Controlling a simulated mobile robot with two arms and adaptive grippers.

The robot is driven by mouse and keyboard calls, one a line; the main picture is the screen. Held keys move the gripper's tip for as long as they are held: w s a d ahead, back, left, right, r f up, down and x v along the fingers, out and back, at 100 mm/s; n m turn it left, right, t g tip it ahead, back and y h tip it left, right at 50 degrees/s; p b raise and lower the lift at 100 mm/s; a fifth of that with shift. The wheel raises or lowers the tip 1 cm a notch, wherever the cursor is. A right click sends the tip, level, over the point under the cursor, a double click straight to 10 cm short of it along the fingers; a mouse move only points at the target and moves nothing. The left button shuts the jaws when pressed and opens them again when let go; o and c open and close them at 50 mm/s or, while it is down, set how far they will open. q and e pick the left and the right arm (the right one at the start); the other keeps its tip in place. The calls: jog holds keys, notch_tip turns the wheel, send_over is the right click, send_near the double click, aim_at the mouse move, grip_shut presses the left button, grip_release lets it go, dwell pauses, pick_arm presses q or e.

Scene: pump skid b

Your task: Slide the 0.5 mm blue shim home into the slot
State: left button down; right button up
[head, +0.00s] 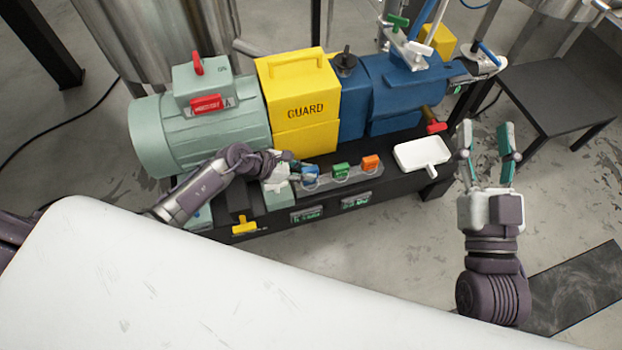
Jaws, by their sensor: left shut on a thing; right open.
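The blue shim (312,173) is at the left end of a grey rack, in front of the yellow guard. My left gripper (301,172) reaches in from the left and is shut on the blue shim; its fingers partly cover it. I cannot tell whether the shim is clear of the rack. My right gripper (486,142) is open and empty, fingers pointing up, right of the skid. I cannot make out the slot; my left arm hides part of the area by the motor foot.
The grey rack (356,176) also holds a green shim (341,171) and an orange shim (371,163). The green motor (205,135) and yellow guard (300,100) stand behind my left arm. A white tray (420,152) lies at the skid's right end.

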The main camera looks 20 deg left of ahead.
pick_arm(q)
jog(key=shift+r+p, duration=0.45)
jog(key=shift+r, duration=0.15)
jog(key=shift+r+p, duration=0.3)
jog(key=shift+r, duration=0.05)
jog(key=shift+r+p, duration=0.5)
jog(key=shift+r, duration=0.05)
jog(key=shift+r+p, duration=0.3)
jog(key=shift+r, duration=0.05)
pick_arm(e)
notch_tip(320, 180, down, 13)
jog(key=s+d+g+h, duration=0.2)
jog(key=g, duration=0.6)
jog(key=shift+f+g+h, duration=0.2)
jog(key=shift+g+h, duration=0.1)
jog(key=shift+g, duration=0.1)
jog(key=shift+d, duration=0.1)
